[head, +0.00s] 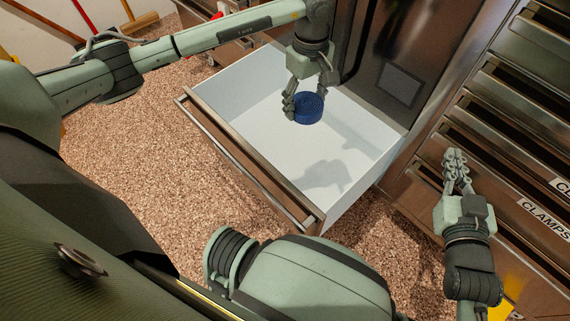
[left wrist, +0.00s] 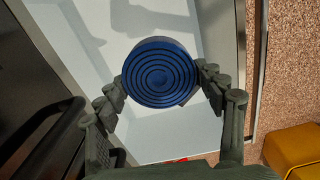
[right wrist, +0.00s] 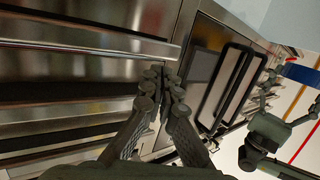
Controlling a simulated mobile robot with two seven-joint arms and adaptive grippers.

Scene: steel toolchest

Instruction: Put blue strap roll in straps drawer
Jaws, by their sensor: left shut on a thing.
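The blue strap roll (head: 309,107) is a dark blue disc with ring-shaped layers. My left gripper (head: 303,104) is shut on it and holds it above the open drawer (head: 284,176). In the left wrist view, the roll (left wrist: 160,72) sits between the two fingers with the drawer's white floor (left wrist: 120,30) behind it. The drawer is pulled out and its white inside looks empty, apart from shadows. My right gripper (head: 456,160) is near the closed drawer fronts at the right; its fingers (right wrist: 165,80) are together and hold nothing visible.
Closed steel drawers, one labelled CLAMPS (head: 544,220), stand at the right. A dark cabinet panel (head: 398,86) is behind the open drawer. The drawer's front edge and handle (head: 245,160) face me. Speckled floor (head: 130,150) lies around it. Long-handled tools (head: 85,15) lean at the back left.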

